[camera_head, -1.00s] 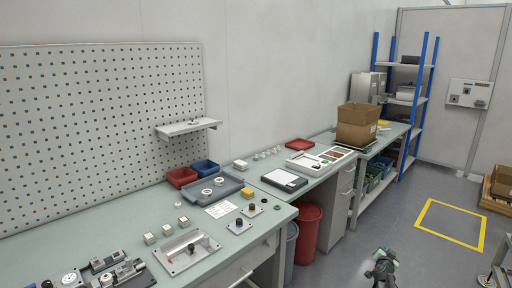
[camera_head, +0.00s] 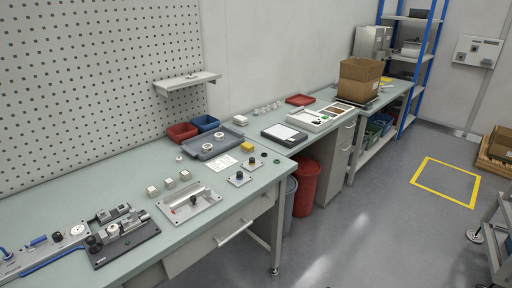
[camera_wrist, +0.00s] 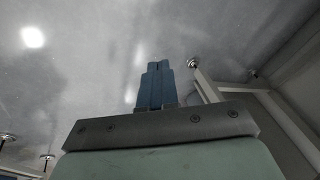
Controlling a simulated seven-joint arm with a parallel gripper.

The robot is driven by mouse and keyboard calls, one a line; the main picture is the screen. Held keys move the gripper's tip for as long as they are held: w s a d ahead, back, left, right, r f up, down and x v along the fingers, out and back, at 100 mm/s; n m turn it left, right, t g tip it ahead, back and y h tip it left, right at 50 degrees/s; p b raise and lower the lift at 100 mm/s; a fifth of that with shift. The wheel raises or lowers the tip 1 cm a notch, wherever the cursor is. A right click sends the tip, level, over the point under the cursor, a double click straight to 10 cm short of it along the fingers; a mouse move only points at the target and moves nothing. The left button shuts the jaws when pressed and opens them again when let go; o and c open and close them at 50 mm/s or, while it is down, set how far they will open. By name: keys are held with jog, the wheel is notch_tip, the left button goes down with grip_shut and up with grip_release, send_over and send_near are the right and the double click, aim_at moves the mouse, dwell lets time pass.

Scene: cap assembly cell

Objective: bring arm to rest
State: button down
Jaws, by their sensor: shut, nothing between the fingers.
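My gripper (camera_wrist: 157,66) shows in the wrist view, with its two blue fingers together and nothing between them. It points at the grey floor (camera_wrist: 90,50), clear of any object. In the head view no part of my arm or gripper shows.
The green workbench (camera_head: 130,171) carries a grey tray (camera_head: 232,141), red bin (camera_head: 181,132), blue bin (camera_head: 205,123), metal plate fixture (camera_head: 190,208) and black fixture (camera_head: 124,240). A red waste bin (camera_head: 305,185) stands below. A cart (camera_head: 497,240) is at right. The floor between is clear.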

jog(key=s+a+n+g, duration=0.1)
jog(key=s+a+g, duration=0.1)
jog(key=s, duration=0.8)
jog(key=s+a+n+g+h, duration=0.1)
jog(key=s+g, duration=0.3)
jog(key=s, duration=0.6)
jog(key=s+a+n+g, duration=0.1)
jog(key=s+a+g, duration=0.2)
jog(key=s, duration=0.7)
jog(key=shift+s+a+r+g+h, duration=0.15)
jog(key=shift+s+g+h, duration=0.25)
jog(key=shift+g, duration=0.1)
jog(key=shift+w, duration=0.15)
